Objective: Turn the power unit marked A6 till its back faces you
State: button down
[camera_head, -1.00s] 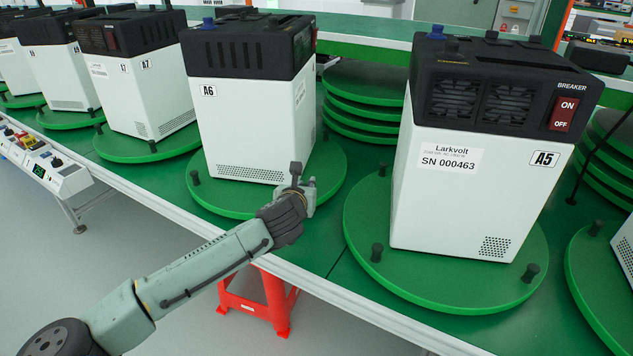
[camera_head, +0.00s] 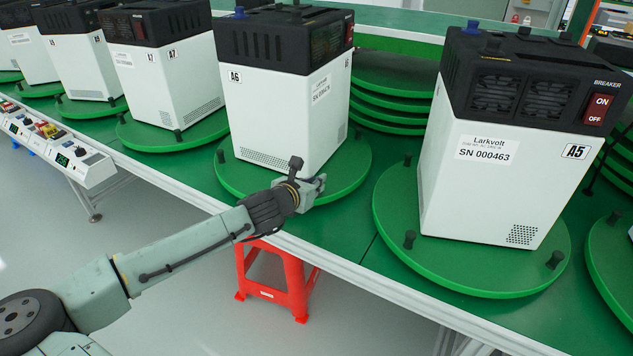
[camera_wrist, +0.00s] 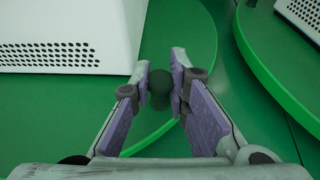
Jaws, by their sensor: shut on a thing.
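The power unit marked A6 (camera_head: 262,115), white with a black top, stands upright on a round green turntable (camera_head: 350,178). A plain side with the A6 mark and a vent grid faces me. Its right side, with a serial label, a fan grille and a red switch, shows at a slant. My gripper (camera_head: 318,184) is at the turntable's near right edge. In the wrist view, my gripper (camera_wrist: 162,86) is shut on a dark peg (camera_wrist: 160,90) standing on the turntable rim. The unit's lower corner (camera_wrist: 70,40) is at upper left there.
The unit marked A5 (camera_head: 490,185) stands on its own turntable (camera_head: 400,240) to the right, close by. Units including A7 (camera_head: 165,80) stand left. Stacked green discs (camera_head: 395,95) lie behind. A red stool (camera_head: 275,285) is below the table edge; a control panel (camera_head: 55,145) is left.

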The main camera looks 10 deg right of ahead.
jog(key=shift+w+a+r, duration=0.25)
jog(key=shift+a, duration=0.1)
jog(key=c, duration=1.9)
grip_release()
jog(key=shift+o, duration=0.5)
jog(key=shift+f, duration=0.1)
jog(key=shift+s+d+f, duration=0.1)
jog(key=shift+d, duration=0.1)
jog(key=v, duration=1.2)
jog(key=shift+d, duration=0.1)
